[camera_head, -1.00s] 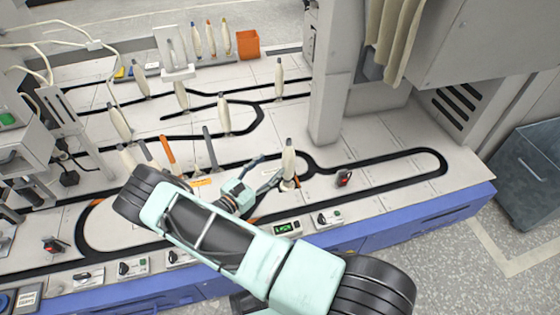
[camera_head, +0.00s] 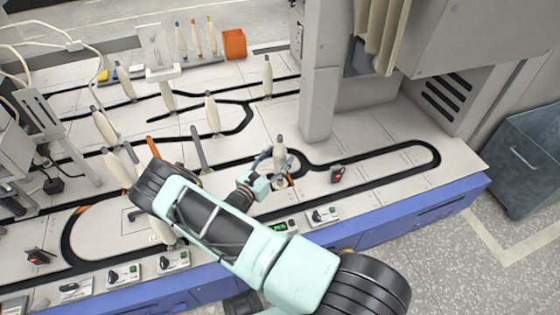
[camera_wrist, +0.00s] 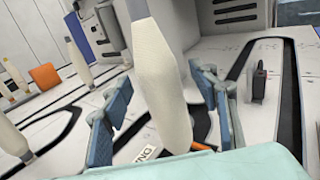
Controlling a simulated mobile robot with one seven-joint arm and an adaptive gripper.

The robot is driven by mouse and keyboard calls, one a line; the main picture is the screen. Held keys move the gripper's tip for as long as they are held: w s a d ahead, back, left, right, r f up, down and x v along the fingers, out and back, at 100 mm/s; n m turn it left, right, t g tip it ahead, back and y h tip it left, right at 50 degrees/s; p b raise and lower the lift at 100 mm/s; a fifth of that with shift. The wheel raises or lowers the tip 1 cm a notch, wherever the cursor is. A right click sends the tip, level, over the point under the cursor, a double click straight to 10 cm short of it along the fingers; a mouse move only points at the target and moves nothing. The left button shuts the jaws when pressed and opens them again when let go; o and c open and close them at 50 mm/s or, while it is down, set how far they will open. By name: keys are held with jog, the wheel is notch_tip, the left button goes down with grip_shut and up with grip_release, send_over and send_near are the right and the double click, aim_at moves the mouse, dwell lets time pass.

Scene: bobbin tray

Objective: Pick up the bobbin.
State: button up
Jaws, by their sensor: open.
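A cream-white bobbin (camera_head: 279,150) stands upright on the black track loop, at the near middle of the bench. In the wrist view it fills the centre as a tall pale spindle shape (camera_wrist: 160,85). My gripper (camera_head: 272,170) is open at this bobbin, low beside its lower part in the head view. In the wrist view one blue-grey finger is to the left of the bobbin and one to the right, with gaps visible on both sides. The bobbin's lower end is partly hidden by my gripper.
Several other bobbins (camera_head: 212,112) stand on the tracks behind and left. A grey column (camera_head: 322,95) rises just behind right. A small red-and-black device (camera_head: 337,174) is on the track loop to the right. An orange box (camera_head: 234,43) stands at the back.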

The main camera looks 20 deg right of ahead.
jog(key=shift+w+d, duration=0.4)
jog(key=shift+d, duration=0.15)
jog(key=c, duration=1.4)
